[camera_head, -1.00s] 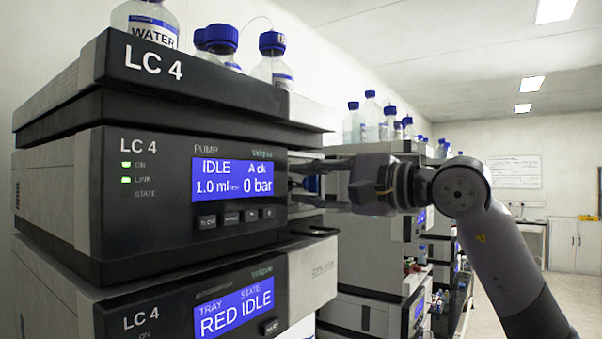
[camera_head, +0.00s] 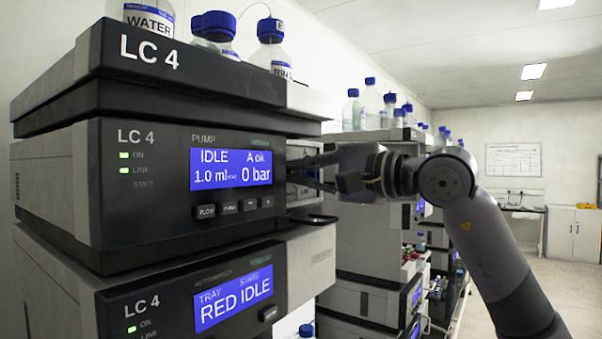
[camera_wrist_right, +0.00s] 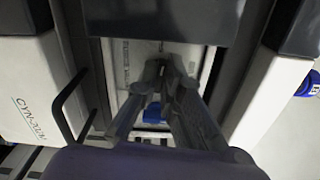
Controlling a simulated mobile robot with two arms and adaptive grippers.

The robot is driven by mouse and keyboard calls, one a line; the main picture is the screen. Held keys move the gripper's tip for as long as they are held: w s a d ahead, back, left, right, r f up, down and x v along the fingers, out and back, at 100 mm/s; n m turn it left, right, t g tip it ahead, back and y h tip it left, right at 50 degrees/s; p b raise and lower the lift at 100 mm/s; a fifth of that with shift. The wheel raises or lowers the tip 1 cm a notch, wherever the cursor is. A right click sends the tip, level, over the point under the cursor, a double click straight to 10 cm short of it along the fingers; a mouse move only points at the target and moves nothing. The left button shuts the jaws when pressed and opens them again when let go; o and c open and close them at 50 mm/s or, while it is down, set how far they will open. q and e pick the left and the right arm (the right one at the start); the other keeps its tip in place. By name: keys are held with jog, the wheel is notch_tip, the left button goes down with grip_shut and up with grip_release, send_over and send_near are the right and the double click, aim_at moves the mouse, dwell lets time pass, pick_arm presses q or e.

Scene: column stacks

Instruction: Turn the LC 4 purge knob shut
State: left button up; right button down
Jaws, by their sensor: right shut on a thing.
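The LC 4 pump module (camera_head: 160,215) stands at the left in the head view. Its screen (camera_head: 231,169) reads IDLE, 1.0 ml and 0 bar. My right gripper (camera_head: 312,172) reaches in from the right to the recessed panel at the pump's right end. In the right wrist view its fingers (camera_wrist_right: 165,68) converge at a pale panel. They are shut on the purge knob, which they mostly hide, so I cannot read its angle. A small blue part (camera_wrist_right: 153,113) shows between the fingers. My left gripper is not in view.
The LC 4 autosampler (camera_head: 215,300) sits below the pump. A dark handle (camera_head: 312,219) juts out under my gripper. Bottles with blue caps (camera_head: 271,45) stand on top. Other instrument stacks (camera_head: 365,235) stand behind my right arm. Floor is free at the far right.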

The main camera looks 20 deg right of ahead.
dwell(0.5)
jog(key=m+b, duration=0.1)
jog(key=m, duration=0.2)
jog(key=shift+m, duration=0.4)
jog(key=m+b, duration=0.1)
jog(key=m, duration=0.3)
jog(key=shift+r+m, duration=0.1)
jog(key=shift+m, duration=0.2)
jog(key=m+b, duration=0.1)
jog(key=m, duration=0.3)
jog(key=shift+d, duration=0.1)
jog(key=shift+w+r+m+b, duration=0.15)
jog(key=shift+m+b, duration=0.45)
jog(key=shift+m, duration=1.2)
jog(key=shift+d, duration=0.1)
jog(key=c, duration=1.7)
grip_release()
jog(key=shift+w, duration=0.1)
